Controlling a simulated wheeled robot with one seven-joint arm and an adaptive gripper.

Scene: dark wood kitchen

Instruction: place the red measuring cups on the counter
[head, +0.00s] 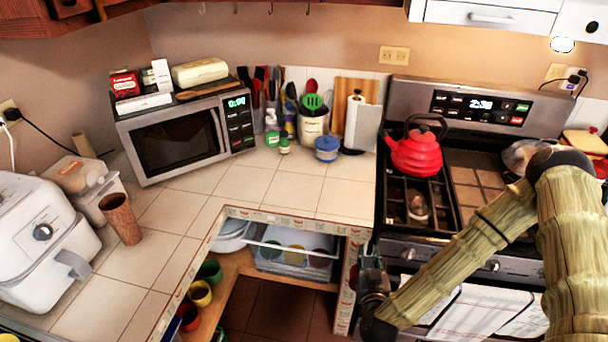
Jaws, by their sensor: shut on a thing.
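My gripper (368,262) is at the front of the counter's inner corner, just left of the stove front. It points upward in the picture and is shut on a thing. A small reddish patch shows at the left side of its fingers, probably the red measuring cups, but it is too small and hidden to make out. The tiled counter (270,189) runs behind and left of my gripper. I see no red measuring cups lying on the counter.
A microwave (178,140), a utensil crock (313,124), a blue pot (327,149) and a paper towel holder (354,120) stand at the back. A red kettle (415,152) is on the stove. Open shelves below hold colored cups (200,293). The counter middle is clear.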

